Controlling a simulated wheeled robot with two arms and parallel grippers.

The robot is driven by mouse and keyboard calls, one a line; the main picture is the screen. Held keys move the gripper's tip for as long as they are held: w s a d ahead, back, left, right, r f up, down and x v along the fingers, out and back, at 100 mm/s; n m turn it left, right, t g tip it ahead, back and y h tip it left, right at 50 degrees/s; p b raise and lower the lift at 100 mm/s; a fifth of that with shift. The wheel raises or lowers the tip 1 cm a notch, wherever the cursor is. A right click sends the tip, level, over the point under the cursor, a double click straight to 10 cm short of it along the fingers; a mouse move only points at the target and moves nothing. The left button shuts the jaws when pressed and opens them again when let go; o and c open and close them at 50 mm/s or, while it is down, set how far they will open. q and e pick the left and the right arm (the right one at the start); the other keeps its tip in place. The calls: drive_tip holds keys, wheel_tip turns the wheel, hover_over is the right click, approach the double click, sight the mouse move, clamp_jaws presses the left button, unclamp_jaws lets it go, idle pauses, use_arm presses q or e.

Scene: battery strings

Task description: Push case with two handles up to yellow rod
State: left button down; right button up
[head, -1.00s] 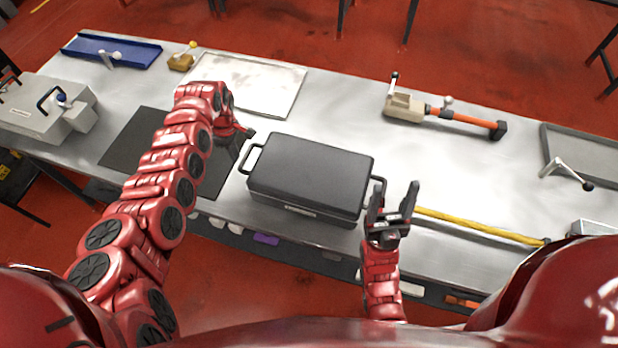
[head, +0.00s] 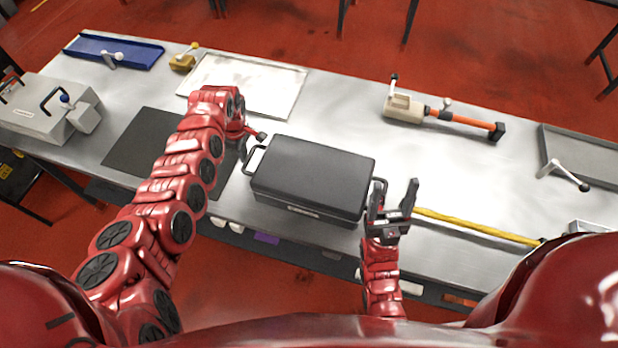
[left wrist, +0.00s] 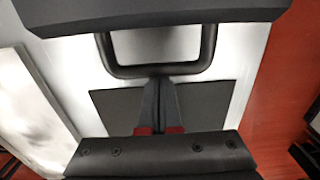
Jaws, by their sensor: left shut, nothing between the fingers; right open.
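The dark grey case (head: 312,172) lies flat near the table's front edge, with a black handle on its left end (head: 251,160) and one on its right end (head: 379,188). The yellow rod (head: 478,226) lies to the right, apart from the case. My left gripper (head: 260,135) is shut and empty beside the left handle. In the left wrist view its fingertips (left wrist: 160,82) are at the middle of the handle bar (left wrist: 160,70); I cannot tell if they touch. My right gripper (head: 394,198) is open and empty, fingers up, near the right handle and the rod's left end.
A black mat (head: 145,140) lies left of the case, partly under my left arm. A pale plate (head: 262,85) lies behind. An orange-handled tool (head: 465,119) lies at the back right, and a grey tray (head: 590,150) at the far right. The table centre behind the case is clear.

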use_arm(q)
drive_tip(key=shift+d, duration=0.3)
drive_tip(key=shift+s+d, duration=0.15)
drive_tip(key=shift+s+d+p, duration=0.15)
drive_tip(key=shift+d+p, duration=0.15)
drive_tip(key=shift+d, duration=0.7)
drive_tip(key=shift+s+d, duration=0.15)
drive_tip(key=shift+d, duration=0.3)
